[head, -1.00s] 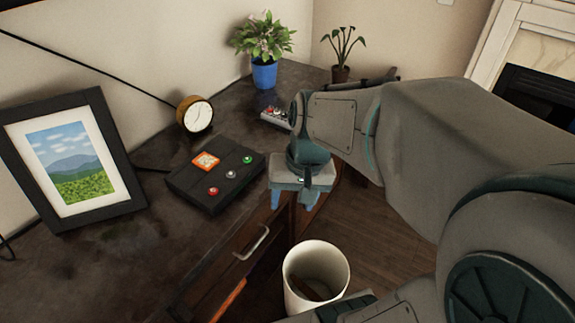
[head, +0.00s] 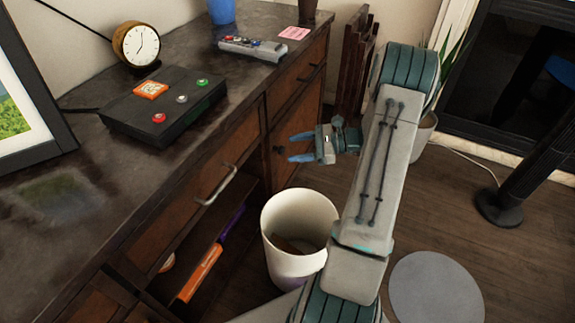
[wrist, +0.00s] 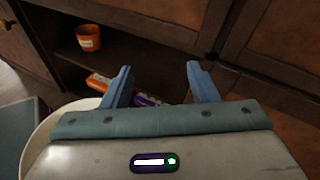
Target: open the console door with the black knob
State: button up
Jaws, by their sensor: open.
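The dark wooden console has a door (head: 290,135) at its far end with a small black knob (head: 278,149). The door looks shut. My gripper (head: 289,147) is in front of this door, its two blue fingers apart and pointing toward it. The knob appears just beyond the fingertips; the exact gap cannot be told. In the wrist view my gripper (wrist: 160,78) is open with nothing between the fingers. A dark knob (wrist: 8,24) shows there at the upper left edge; I cannot tell whether it is the same one.
A white bin (head: 298,205) stands below my gripper. A drawer handle (head: 217,186) sticks out nearer. An open shelf holds an orange cup (wrist: 88,38) and books. A black button box (head: 163,104), clock (head: 137,44) and remote (head: 253,47) lie on top.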

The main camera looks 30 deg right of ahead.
aim_at(284, 151)
jog(key=d+f+m+t+h+b, duration=0.2)
jog(key=d+f+m+t+b, duration=0.4)
jog(key=d+f, duration=0.55)
jog(key=shift+m+t, duration=0.3)
jog(key=x, duration=0.4)
jog(key=f+b+x, duration=0.1)
jog(key=x, duration=0.4)
jog(key=b+x, duration=0.1)
jog(key=x, duration=0.4)
jog(key=shift+a+f, duration=0.3)
jog(key=shift+a, duration=0.1)
jog(key=shift+s, duration=0.1)
